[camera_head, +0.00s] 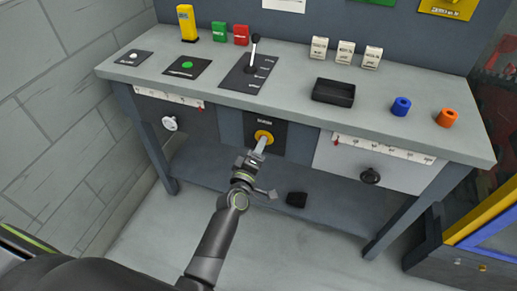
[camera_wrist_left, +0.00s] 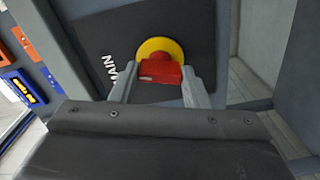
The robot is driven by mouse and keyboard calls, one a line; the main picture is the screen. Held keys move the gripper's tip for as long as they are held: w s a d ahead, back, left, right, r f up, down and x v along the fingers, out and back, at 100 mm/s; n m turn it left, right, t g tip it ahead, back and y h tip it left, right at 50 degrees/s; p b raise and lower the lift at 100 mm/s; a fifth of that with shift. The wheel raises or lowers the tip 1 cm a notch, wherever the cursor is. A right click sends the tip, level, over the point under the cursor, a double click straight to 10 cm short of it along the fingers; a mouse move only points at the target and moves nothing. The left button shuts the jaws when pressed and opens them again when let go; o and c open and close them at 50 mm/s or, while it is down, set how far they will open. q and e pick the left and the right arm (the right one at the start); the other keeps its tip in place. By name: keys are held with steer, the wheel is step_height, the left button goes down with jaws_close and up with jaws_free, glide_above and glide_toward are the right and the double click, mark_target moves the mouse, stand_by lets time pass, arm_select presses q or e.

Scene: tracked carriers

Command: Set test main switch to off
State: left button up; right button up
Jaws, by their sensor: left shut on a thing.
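The main switch is a red knob (camera_wrist_left: 158,72) on a round yellow plate (camera_wrist_left: 160,47), set in a dark panel (camera_wrist_left: 100,45) whose label reads "MAIN". In the head view its yellow plate (camera_head: 264,136) sits on the front of the workbench, between the two drawers. My left gripper (camera_head: 260,147) reaches it from the front. In the left wrist view, the left gripper (camera_wrist_left: 159,80) is shut on the red knob, one finger on each side. The knob's bar lies nearly level across that picture. My right gripper is not in view.
A black block (camera_head: 297,199) lies below.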

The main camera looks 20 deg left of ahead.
arm_select(q)
steer(key=shift+n, duration=1.6)
steer(key=o, duration=1)
